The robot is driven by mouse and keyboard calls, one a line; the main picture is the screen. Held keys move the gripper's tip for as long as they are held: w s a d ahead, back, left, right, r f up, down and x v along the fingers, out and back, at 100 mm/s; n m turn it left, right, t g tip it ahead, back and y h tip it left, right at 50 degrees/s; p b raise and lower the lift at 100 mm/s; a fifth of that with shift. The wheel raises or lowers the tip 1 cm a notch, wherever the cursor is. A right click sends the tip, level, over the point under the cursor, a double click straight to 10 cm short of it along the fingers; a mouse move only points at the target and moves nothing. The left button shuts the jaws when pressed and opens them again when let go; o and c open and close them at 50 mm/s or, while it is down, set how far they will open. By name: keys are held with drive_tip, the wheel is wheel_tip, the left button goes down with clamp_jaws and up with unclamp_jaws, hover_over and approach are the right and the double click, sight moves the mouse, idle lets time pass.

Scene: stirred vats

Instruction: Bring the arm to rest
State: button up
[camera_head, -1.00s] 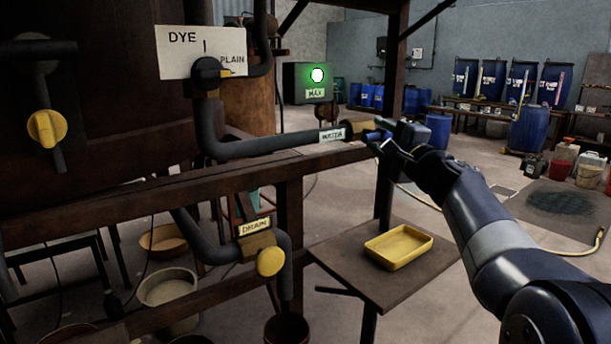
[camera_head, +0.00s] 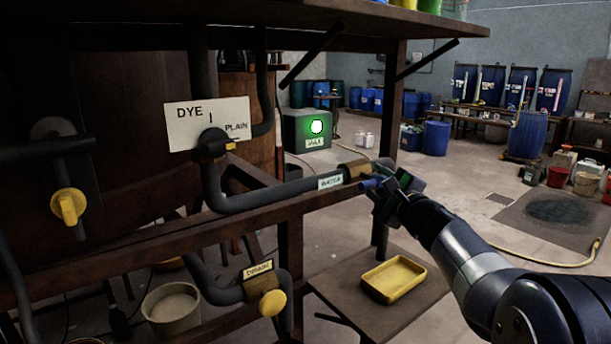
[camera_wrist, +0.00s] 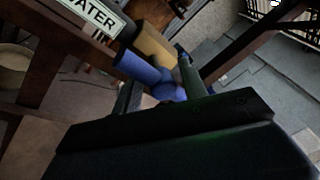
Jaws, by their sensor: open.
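My gripper (camera_head: 376,190) is at the end of my arm, right at the water valve. The pipe carries a WATER label (camera_head: 330,182), and the valve has a brass-coloured body (camera_head: 354,168) with a blue handle (camera_wrist: 140,68). In the wrist view my gripper (camera_wrist: 160,82) has its two fingers apart, with blue handle parts between and beyond them. Whether a finger touches the handle I cannot tell. My arm reaches in from the lower right, bent and raised above the floor.
A small table with a yellow tray (camera_head: 394,279) stands below my gripper. A wooden beam and post frame the pipes. The DYE/PLAIN sign (camera_head: 207,123) and drain valve (camera_head: 268,292) are to the left. Open floor lies behind, with a hose (camera_head: 540,258) on the right.

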drive_tip(key=shift+r+m+g+h+p, duration=0.2)
drive_tip(key=shift+m+p, duration=0.7)
drive_tip(key=shift+p, duration=1.65)
drive_tip(key=shift+r+m+g+h+p, duration=0.15)
drive_tip(key=shift+m+p, duration=0.75)
drive_tip(key=shift+p, duration=1.65)
drive_tip(key=b+v, duration=0.2)
drive_tip(key=v, duration=0.6)
drive_tip(key=shift+s+f, duration=0.25)
drive_tip(key=shift+d+r, duration=0.1)
